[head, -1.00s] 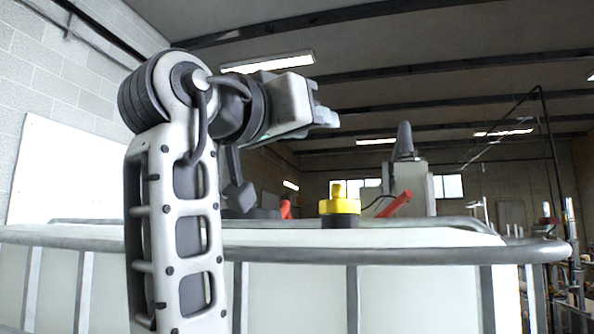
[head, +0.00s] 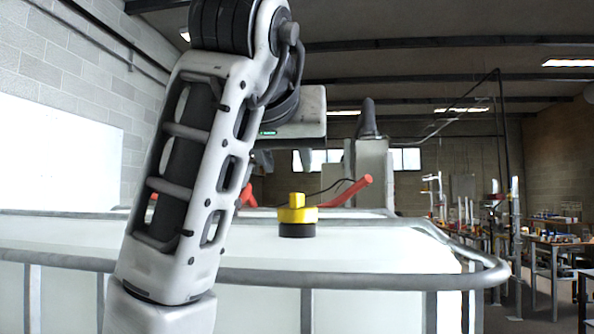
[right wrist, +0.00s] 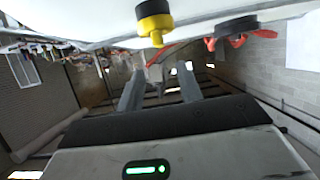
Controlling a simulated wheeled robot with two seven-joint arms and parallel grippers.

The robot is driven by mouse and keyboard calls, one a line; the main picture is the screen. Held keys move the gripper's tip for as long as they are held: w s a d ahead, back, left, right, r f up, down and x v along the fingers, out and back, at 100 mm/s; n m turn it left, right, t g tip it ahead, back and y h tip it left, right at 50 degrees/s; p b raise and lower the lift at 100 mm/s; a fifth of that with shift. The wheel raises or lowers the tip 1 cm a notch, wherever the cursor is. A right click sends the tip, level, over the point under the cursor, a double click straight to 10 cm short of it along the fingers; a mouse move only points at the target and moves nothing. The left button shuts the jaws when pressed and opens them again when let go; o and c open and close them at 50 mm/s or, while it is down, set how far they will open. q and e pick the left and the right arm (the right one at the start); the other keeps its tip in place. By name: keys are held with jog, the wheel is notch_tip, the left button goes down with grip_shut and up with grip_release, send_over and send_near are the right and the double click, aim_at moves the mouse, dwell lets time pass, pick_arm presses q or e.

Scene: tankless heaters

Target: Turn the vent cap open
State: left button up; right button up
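The vent cap (head: 297,215) is yellow with a raised square grip and a black collar. It stands upright on top of the white tank (head: 390,250). In the right wrist view the cap (right wrist: 154,22) appears upside down at the top, beyond the fingertips and apart from them. My right gripper (right wrist: 160,80) has its two grey fingers spread with nothing between them. In the head view my right gripper (head: 263,160) is partly hidden behind my forearm, up and left of the cap. My left gripper is in neither view.
A grey metal rail (head: 390,281) runs around the tank top. A red lever (head: 350,190) rises behind the cap, and another red part (head: 246,194) shows to its left. Benches with small items (head: 555,240) stand at the right. The space above the cap is clear.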

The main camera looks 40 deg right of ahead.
aim_at(297, 194)
jog(key=p+x, duration=0.2)
jog(key=x, duration=0.9)
jog(key=shift+w+d+f, duration=0.1)
jog(key=shift+d+f, duration=0.1)
jog(key=shift+f, duration=0.05)
grip_shut()
